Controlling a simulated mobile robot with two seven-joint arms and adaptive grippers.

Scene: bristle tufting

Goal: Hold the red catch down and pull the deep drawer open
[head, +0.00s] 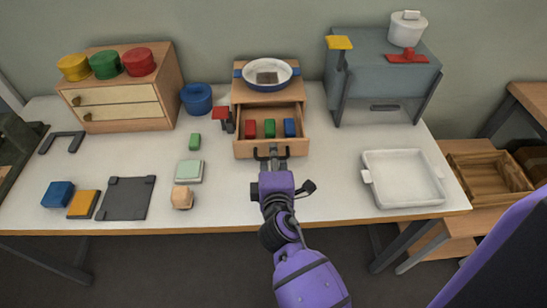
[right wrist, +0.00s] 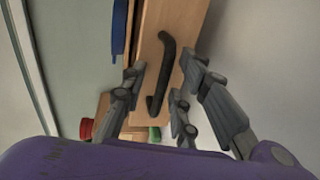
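The wooden drawer (head: 270,147) stands pulled out of its unit, with a red block (head: 251,129), a green block (head: 270,128) and a blue block (head: 290,128) inside. Its dark bar handle (right wrist: 165,75) lies between the fingers of my right gripper (right wrist: 162,82). These fingers are spread, with gaps to the handle visible in the right wrist view. In the head view, my arm reaches the handle from the front. The red catch (head: 221,113) is on a dark post at the drawer's left side, with no gripper on it. My left gripper is not in view.
A blue-rimmed white bowl (head: 268,73) stands on the drawer unit. A blue pot (head: 197,98) and a drawer cabinet (head: 123,97) are to the left. A white tray (head: 403,178) lies to the right. Several small blocks and a dark plate (head: 126,198) lie front left.

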